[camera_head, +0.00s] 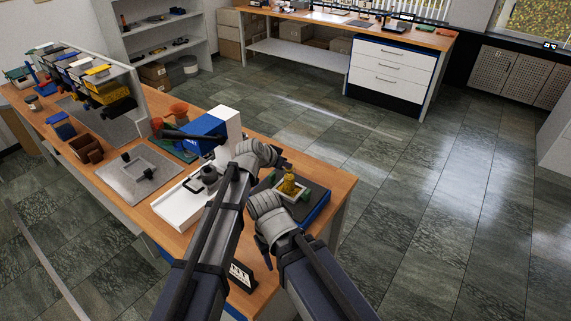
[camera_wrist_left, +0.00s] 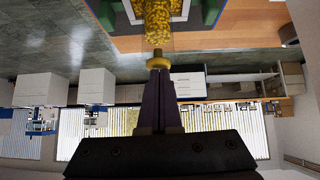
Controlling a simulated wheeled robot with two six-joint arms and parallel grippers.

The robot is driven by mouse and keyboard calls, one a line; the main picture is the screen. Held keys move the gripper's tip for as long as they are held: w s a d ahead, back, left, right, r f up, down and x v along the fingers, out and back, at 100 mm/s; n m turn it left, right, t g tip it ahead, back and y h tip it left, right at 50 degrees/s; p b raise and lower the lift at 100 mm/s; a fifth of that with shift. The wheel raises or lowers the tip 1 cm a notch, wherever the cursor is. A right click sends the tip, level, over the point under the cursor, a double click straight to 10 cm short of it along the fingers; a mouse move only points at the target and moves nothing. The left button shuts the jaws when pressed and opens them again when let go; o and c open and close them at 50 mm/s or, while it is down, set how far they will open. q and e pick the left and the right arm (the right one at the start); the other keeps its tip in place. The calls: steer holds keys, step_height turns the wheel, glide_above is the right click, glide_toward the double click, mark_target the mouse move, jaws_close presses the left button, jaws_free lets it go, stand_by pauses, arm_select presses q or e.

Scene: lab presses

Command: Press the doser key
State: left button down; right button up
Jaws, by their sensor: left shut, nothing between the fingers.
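My left gripper (camera_head: 283,163) is shut and empty beside the doser. In the wrist view its fingertips (camera_wrist_left: 158,70) are right at the key; whether they touch cannot be told. My right gripper is largely hidden by its own wrist, in front of the doser.
A white and blue device (camera_head: 207,130) stands just behind my left wrist. A white tray (camera_head: 178,207) and a grey plate (camera_head: 120,180) lie to the left. Open floor lies to the right.

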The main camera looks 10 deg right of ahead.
arm_select(q)
step_height(320, 180, up, 5)
steer(key=p, duration=0.4)
steer(key=shift+f, duration=0.15)
steer(key=p+v, duration=0.6)
steer(key=v, duration=0.3)
steer(key=shift+s+a, duration=0.15)
steer(key=shift+a, duration=0.15)
arm_select(e)
step_height(320, 180, up, 11)
steer(key=shift+w+a+f, duration=0.15)
steer(key=shift+a+f, duration=0.05)
steer(key=shift+a, duration=0.1)
arm_select(q)
steer(key=shift+f, duration=0.1)
